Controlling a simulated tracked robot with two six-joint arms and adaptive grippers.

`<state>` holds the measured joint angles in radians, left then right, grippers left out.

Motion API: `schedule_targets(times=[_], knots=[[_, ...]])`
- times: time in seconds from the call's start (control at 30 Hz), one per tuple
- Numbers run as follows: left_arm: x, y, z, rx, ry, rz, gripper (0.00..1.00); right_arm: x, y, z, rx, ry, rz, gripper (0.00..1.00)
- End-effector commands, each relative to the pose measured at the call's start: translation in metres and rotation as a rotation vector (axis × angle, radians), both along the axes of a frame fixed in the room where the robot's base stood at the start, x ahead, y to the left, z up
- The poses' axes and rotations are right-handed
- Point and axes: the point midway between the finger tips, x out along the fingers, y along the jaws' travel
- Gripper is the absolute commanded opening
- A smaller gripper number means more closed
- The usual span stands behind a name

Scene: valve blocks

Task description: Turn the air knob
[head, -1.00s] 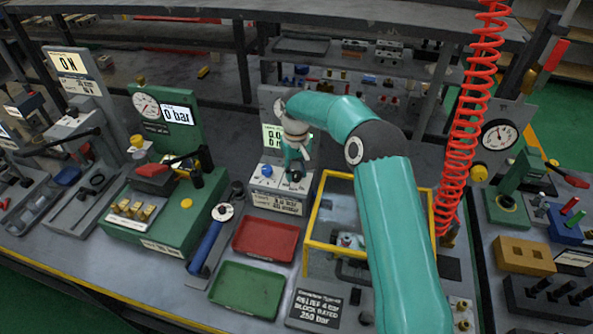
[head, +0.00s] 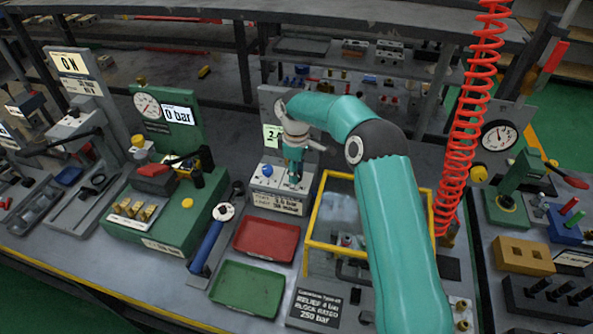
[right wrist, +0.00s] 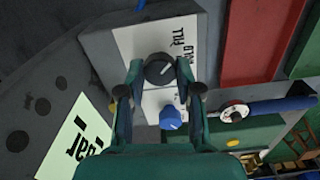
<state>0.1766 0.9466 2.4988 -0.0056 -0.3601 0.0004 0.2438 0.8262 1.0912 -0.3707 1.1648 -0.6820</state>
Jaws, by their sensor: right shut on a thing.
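A dark round knob (right wrist: 159,69) with a white pointer line sits on a white plate lettered "FILL" and what looks like "HOLD" in the right wrist view. My right gripper (right wrist: 160,72) is shut on this knob, one finger on each side. In the head view the right gripper (head: 293,181) points down onto the small grey test box (head: 276,203) and hides the knob. A blue knob (right wrist: 170,117) is beside the dark one, apart from the fingertips; it also shows in the head view (head: 267,171). My left gripper is not in view.
A lit display (head: 271,135) behind the gripper is partly covered and shows a "2". A red tray (head: 267,240) and a green tray (head: 248,289) lie in front. A yellow-framed guard (head: 312,246) stands right of the box, under my arm. A red coiled hose (head: 463,140) hangs at right.

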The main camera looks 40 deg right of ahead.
Motion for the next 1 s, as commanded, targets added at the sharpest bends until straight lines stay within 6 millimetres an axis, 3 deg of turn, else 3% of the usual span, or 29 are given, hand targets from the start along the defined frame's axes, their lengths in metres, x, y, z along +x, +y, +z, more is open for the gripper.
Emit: schedule_targets(times=[0.57,0.6,0.7,1.0], knots=[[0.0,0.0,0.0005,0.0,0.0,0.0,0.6,0.0036,-0.0006,0.0037,-0.003,-0.015,0.034,0.0],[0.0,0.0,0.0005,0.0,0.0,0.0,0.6,0.0036,-0.0006,0.0037,-0.003,-0.015,0.034,0.41],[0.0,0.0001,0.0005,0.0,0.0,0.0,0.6,0.0029,-0.0005,0.003,-0.003,-0.012,0.034,0.58],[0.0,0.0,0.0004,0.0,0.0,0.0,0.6,0.0014,-0.0001,0.0015,-0.001,-0.006,0.034,0.6]])
